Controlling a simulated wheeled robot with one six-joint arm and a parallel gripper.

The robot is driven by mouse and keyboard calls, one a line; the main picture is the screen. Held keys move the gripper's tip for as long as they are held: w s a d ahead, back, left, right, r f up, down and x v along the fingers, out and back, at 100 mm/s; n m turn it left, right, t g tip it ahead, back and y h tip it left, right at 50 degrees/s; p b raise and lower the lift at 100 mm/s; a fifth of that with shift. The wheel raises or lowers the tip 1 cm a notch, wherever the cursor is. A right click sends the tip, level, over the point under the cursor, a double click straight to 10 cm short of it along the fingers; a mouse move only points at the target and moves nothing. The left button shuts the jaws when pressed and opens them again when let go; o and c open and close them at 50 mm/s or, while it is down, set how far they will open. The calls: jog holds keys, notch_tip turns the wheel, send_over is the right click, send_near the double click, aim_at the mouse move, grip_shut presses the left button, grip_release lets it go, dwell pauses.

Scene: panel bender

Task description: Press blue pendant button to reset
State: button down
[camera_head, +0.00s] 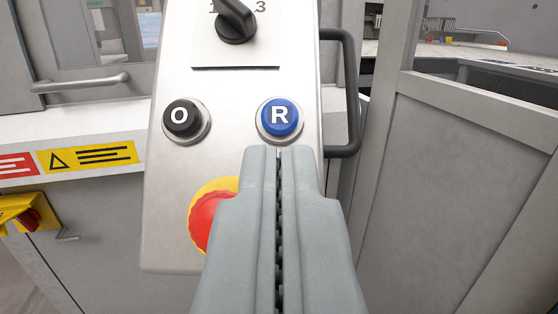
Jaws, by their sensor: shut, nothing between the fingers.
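The blue button (280,117) marked R sits in a metal ring on the upper right of the silver pendant box (230,90). My gripper (279,150) is shut and empty, with its fingers pointing up the picture. Its tips lie just below the blue button in the picture and overlap the lower edge of its ring. I cannot tell whether the tips touch the pendant or are in front of it. The blue button's face is fully in view.
A black button (182,117) marked O is left of the blue one. A red emergency stop (205,218) on yellow is partly hidden by my gripper. A black rotary switch (236,22) is above. A dark handle (352,95) runs along the pendant's right side. Grey panels stand right.

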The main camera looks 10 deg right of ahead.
send_near(279, 104)
notch_tip(279, 104, up, 3)
jog(key=w, duration=0.3)
jog(key=w+d+f, duration=0.1)
jog(key=shift+w+d+f, duration=0.1)
jog(key=shift+w+f, duration=0.1)
jog(key=shift+w, duration=0.1)
jog(key=shift+w+d+f, duration=0.1)
jog(key=shift+w+f, duration=0.3)
jog(key=shift+w, duration=0.15)
